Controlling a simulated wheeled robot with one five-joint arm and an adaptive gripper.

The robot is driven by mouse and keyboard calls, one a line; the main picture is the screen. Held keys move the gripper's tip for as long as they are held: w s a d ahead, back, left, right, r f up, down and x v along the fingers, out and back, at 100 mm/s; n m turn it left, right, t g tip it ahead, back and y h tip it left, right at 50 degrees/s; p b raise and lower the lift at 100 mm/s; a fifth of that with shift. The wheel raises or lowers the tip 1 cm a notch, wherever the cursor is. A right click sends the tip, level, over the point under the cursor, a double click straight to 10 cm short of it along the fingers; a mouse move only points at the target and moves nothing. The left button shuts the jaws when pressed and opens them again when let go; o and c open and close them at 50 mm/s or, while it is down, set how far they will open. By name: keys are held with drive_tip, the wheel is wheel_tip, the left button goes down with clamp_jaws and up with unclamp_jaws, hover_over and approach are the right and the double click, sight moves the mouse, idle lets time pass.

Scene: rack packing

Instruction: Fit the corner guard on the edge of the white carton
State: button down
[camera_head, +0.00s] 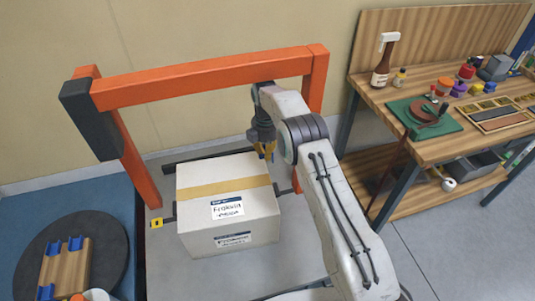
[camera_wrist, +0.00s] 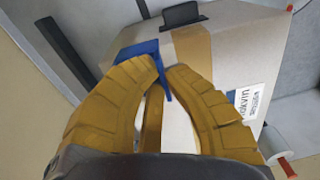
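The white carton (camera_head: 205,220) stands under the orange frame, with tan tape across its top and printed labels. It also shows in the wrist view (camera_wrist: 235,45). My gripper (camera_head: 265,153) is at the carton's far right top corner. In the wrist view its two yellow ribbed fingers (camera_wrist: 164,68) close in on the blue corner guard (camera_wrist: 140,49), whose narrow strip lies between the fingertips. The guard lies at the carton's top edge, left of the tape. Whether it is fully seated cannot be told. In the head view the guard is not clearly visible.
An orange frame (camera_head: 200,76) spans over the carton, with a post close to my arm. A wooden holder (camera_head: 67,270) with several blue pieces sits on a dark round table (camera_head: 112,245) at lower left. A cluttered workbench (camera_head: 432,72) stands at right.

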sight(261, 168)
drive_tip(key=shift+w+a+f+b, duration=0.45)
drive_tip(key=shift+a+f+b, duration=0.05)
drive_tip(key=shift+a+f, duration=0.1)
drive_tip(key=shift+s+d+f+b, duration=0.15)
drive_tip(key=shift+f+b, duration=0.65)
drive_tip(key=shift+f, duration=1.05)
drive_tip(key=shift+f+b, duration=0.5)
drive_tip(key=shift+b, duration=0.05)
drive_tip(key=shift+a, duration=0.5)
drive_tip(key=c, duration=1.3)
unclamp_jaws()
drive_tip(key=shift+s, duration=0.1)
drive_tip(key=shift+c, duration=0.2)
